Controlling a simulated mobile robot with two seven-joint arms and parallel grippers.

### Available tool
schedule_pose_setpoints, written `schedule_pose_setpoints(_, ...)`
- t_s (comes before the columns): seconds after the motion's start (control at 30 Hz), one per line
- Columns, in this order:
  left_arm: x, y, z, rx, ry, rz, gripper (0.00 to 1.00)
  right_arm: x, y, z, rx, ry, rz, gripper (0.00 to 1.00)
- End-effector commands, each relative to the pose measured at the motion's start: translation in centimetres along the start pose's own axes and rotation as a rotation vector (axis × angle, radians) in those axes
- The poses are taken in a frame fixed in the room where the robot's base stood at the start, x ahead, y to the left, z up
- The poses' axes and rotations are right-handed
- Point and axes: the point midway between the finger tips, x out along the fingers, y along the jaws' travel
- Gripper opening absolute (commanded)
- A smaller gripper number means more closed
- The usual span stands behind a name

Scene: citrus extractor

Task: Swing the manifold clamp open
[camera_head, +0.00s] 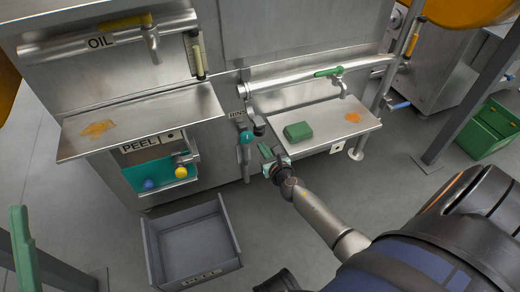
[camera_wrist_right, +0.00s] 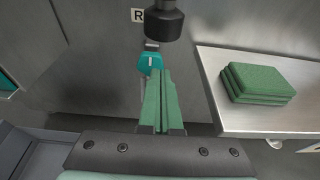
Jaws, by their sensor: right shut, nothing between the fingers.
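The steel manifold pipe (camera_head: 310,78) runs along the machine front. At its left end is a metal fitting (camera_head: 243,91) that looks like the clamp; its exact state is too small to tell. Below it hangs a dark knob (camera_head: 259,129), which shows large at the top of the right wrist view (camera_wrist_right: 163,22). A teal part (camera_head: 246,138) sits just left of the knob; it also shows beyond my fingertips (camera_wrist_right: 150,64). My right gripper (camera_head: 265,151) has green fingers (camera_wrist_right: 160,85), shut and empty, just below the knob and apart from it.
A steel shelf (camera_head: 327,123) at the right holds a green pad stack (camera_head: 298,131). Another shelf (camera_head: 140,118) is at the left, above the peel opening (camera_head: 160,172). An open grey drawer (camera_head: 190,270) juts out below.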

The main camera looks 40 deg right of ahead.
Motion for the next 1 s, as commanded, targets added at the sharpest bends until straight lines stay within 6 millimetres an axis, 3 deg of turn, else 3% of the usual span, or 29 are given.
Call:
schedule_pose_setpoints(0.2,1.4,-0.3,-1.2,0.023,0.002,0.024,0.50,-4.8,-0.1,0.5,-0.001,0.003,0.001,0.00)
schedule_pose_setpoints(0.43,2.1,-0.8,-2.3,0.048,0.023,0.018,0.50,-8.5,-0.1,0.6,-0.001,0.002,0.001,0.00)
schedule_pose_setpoints(0.6,2.2,-1.1,-2.4,0.057,0.021,0.006,0.50,-9.7,-0.1,0.7,0.000,0.001,0.000,0.00)
schedule_pose_setpoints(0.87,2.0,-1.1,-2.0,0.055,0.008,0.007,0.50,-9.9,-0.1,0.7,0.002,0.000,0.001,0.00)
schedule_pose_setpoints(1.0,2.0,-1.0,-2.0,0.051,0.006,0.008,0.50,-10.3,1.6,2.0,0.132,-0.013,0.056,0.00)
